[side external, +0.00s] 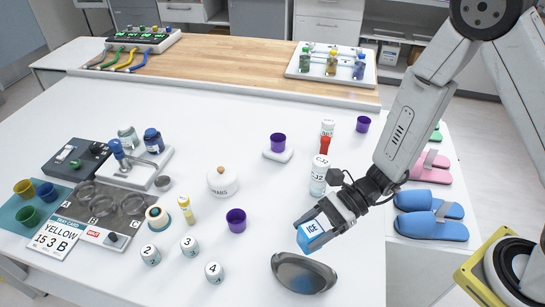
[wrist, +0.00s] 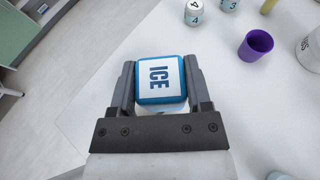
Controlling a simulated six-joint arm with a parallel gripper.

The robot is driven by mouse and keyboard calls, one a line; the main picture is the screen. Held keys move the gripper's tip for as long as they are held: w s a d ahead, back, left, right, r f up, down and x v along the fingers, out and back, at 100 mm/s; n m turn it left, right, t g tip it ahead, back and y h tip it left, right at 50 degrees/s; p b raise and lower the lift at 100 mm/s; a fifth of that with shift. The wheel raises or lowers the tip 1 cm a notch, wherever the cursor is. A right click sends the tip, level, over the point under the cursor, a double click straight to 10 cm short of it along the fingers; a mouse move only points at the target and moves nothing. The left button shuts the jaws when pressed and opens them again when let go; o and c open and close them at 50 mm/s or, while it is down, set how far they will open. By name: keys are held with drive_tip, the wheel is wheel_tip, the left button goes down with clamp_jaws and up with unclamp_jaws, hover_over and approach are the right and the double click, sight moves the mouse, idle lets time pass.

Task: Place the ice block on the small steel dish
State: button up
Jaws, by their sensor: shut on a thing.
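The ice block (side external: 311,236) is a blue and white cube marked ICE. My gripper (side external: 327,221) is shut on it and holds it above the white table. In the wrist view the ice block (wrist: 160,80) sits between both fingers, its label facing the camera. A shiny oval steel dish (side external: 304,274) lies near the front table edge, below the block in the side view and apart from it. A much smaller round grey metal dish (side external: 163,183) is by the pump stand at the left. I cannot make out either dish in the wrist view.
A purple cup (side external: 236,220) and numbered jars (side external: 214,272) stand left of my gripper. A white CJ2 bottle (side external: 319,176) stands close behind it. Blue slippers (side external: 430,215) lie on the right. The table around the oval dish is clear.

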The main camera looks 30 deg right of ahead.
drive_tip(key=s+a, duration=0.1)
drive_tip(key=s+a+g, duration=0.1)
drive_tip(key=shift+s+a+n, duration=0.2)
drive_tip(key=shift+a+n, duration=0.15)
drive_tip(key=shift+n, duration=0.05)
drive_tip(key=shift+f, duration=0.15)
hover_over(302, 279)
drive_tip(key=shift+w+f, duration=0.1)
drive_tip(key=shift+f, duration=2)
drive_tip(key=shift+f, duration=1.75)
drive_tip(key=shift+f, duration=0.4)
drive_tip(key=o, duration=1.3)
